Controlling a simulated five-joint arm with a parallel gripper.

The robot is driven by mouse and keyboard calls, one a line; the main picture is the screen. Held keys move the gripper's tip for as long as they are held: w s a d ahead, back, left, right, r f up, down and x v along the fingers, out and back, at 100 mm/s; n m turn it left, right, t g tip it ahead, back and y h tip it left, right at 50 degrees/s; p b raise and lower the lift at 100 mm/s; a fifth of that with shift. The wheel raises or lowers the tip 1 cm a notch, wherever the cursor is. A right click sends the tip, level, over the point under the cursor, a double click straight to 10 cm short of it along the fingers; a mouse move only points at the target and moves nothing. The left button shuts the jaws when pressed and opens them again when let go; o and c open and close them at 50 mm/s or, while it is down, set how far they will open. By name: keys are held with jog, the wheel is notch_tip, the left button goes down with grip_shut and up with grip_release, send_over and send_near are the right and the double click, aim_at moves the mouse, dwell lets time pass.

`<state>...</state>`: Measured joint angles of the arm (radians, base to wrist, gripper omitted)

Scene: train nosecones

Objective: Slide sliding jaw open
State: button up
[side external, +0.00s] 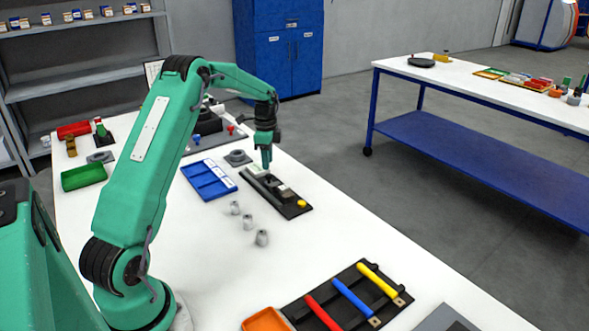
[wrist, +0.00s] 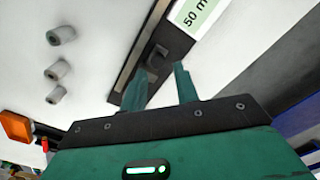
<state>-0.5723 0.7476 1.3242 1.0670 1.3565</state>
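A long black fixture (side external: 292,210) lies on the white table, with dark raised blocks along it and a yellow knob (side external: 302,203) at its near end. In the wrist view, a small dark block (wrist: 157,54) stands on the fixture just beyond my fingertips; I cannot tell for sure whether it is the sliding jaw. My gripper (side external: 266,164) points down above the far part of the fixture. In the wrist view, my gripper (wrist: 160,72) has its two green fingers apart with nothing between them. Whether a finger touches the fixture cannot be told.
Several small grey nosecones (side external: 248,222) stand on the table near the fixture. A blue tray (side external: 209,181) lies left of it. A black rack (side external: 352,303) with red, blue and yellow handles and an orange tray (side external: 265,320) are nearer.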

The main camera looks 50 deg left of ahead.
aim_at(268, 175)
jog(key=shift+r, duration=1.7)
jog(key=shift+d+r, duration=0.15)
jog(key=shift+r, duration=0.05)
jog(key=s+d+r+n+t, duration=0.15)
jog(key=s+d+r, duration=0.25)
jog(key=d+r, duration=0.4)
jog(key=s+d+r+n+t, duration=0.1)
jog(key=s+d+r+n, duration=0.2)
jog(key=d+r, duration=0.45)
jog(key=s+d+f+n+t, duration=0.2)
jog(key=s+d+n+t, duration=0.1)
jog(key=s+d, duration=1.1)
jog(key=s+n, duration=0.1)
jog(key=s, duration=0.3)
jog(key=shift+d+f, duration=0.25)
jog(key=shift+d, duration=0.15)
